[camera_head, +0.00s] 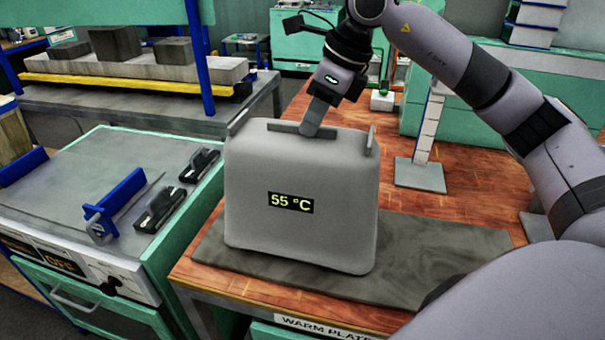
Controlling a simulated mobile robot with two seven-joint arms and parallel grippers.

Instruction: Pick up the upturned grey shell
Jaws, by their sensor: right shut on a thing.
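The grey shell (300,235) is in the middle of the head view, a boxy rounded body with a "55 °C" display on its front. Small raised tabs show along its top edge. My right gripper (314,128) comes down from above and is shut on the shell at its top edge. The shell's lower edge is at the dark grey mat (450,250); I cannot tell whether it touches the mat or hangs just above it. My left gripper is not in view.
The mat lies on a wooden bench (475,195) with a "WARM PLATE" label at its front. A white upright scale on a grey base (420,175) stands behind right. At left, a green cabinet (105,200) carries a blue bracket (122,195) and black clamps (160,208).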

